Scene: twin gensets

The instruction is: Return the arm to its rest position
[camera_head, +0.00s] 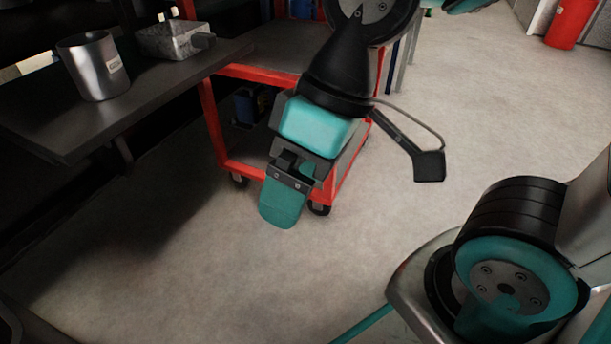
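My gripper (285,203) hangs from the end of my arm at the upper middle of the head view, pointing down over the open floor. Its teal fingertip pad shows, and the fingers overlap from this angle, so the gap between them is hidden. I see nothing held in it. My black arm link and teal wrist block sit above it, in front of a red cart. A larger teal and black joint of mine is at the lower right.
A dark shelf (150,82) at the left holds a metal cup (93,68) and a grey box (168,42). The red wheeled cart (211,130) stands behind my gripper. A red cylinder (570,22) is far right. Concrete floor (200,270) is clear in front.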

